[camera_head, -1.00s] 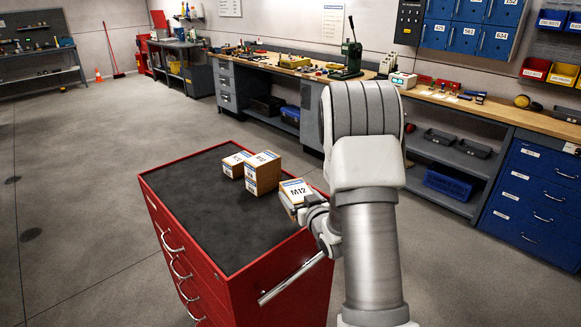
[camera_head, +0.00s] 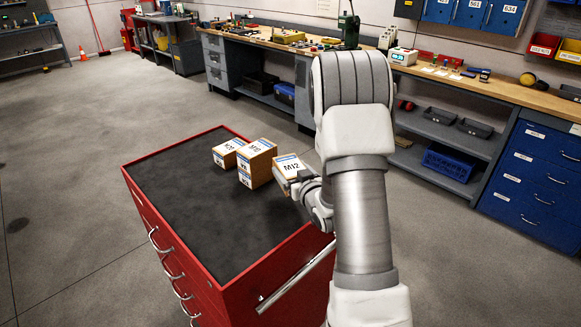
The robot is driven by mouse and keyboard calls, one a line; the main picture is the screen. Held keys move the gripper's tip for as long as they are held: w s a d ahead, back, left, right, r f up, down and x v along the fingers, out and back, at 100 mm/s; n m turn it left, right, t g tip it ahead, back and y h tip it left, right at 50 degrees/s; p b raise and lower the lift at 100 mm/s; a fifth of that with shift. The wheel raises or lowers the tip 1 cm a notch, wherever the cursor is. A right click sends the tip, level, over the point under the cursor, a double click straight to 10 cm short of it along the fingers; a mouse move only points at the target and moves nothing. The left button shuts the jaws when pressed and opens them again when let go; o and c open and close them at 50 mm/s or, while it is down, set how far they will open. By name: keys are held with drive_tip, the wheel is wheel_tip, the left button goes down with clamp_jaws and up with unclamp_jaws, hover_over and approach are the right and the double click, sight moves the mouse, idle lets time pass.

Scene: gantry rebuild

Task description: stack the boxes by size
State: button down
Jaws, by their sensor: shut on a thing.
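The M12 box (camera_head: 291,168) is a cardboard box with a white and blue label, at the right edge of the red cabinet's dark top. My gripper (camera_head: 303,182) is shut on it from the right; its fingers are partly hidden by my arm. Just left of it stands a stack of boxes: the M10 box (camera_head: 257,148) is on top of the M8 box (camera_head: 246,178). A smaller box (camera_head: 227,153) sits behind and left of the stack. I cannot tell whether the M12 box touches the top or the stack.
The red drawer cabinet (camera_head: 215,278) has a dark top with free room at the left and front. Its handle bar (camera_head: 296,277) sticks out at the right. A long workbench (camera_head: 460,86) with tools runs along the back wall, and blue drawers (camera_head: 535,186) stand at the right.

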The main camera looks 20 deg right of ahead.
drive_tip(key=shift+f+b, duration=1)
drive_tip(key=shift+f, duration=1.8)
drive_tip(key=shift+f+b, duration=0.6)
drive_tip(key=shift+b, duration=0.1)
drive_tip(key=shift+c, duration=0.4)
unclamp_jaws()
drive_tip(key=shift+o, duration=0.4)
drive_tip(key=shift+s, duration=0.2)
drive_tip(key=s+r+p, duration=0.2)
drive_tip(key=s+p, duration=0.6)
drive_tip(key=s, duration=0.9)
drive_tip(key=shift+a+r, duration=0.3)
drive_tip(key=shift+a, duration=0.1)
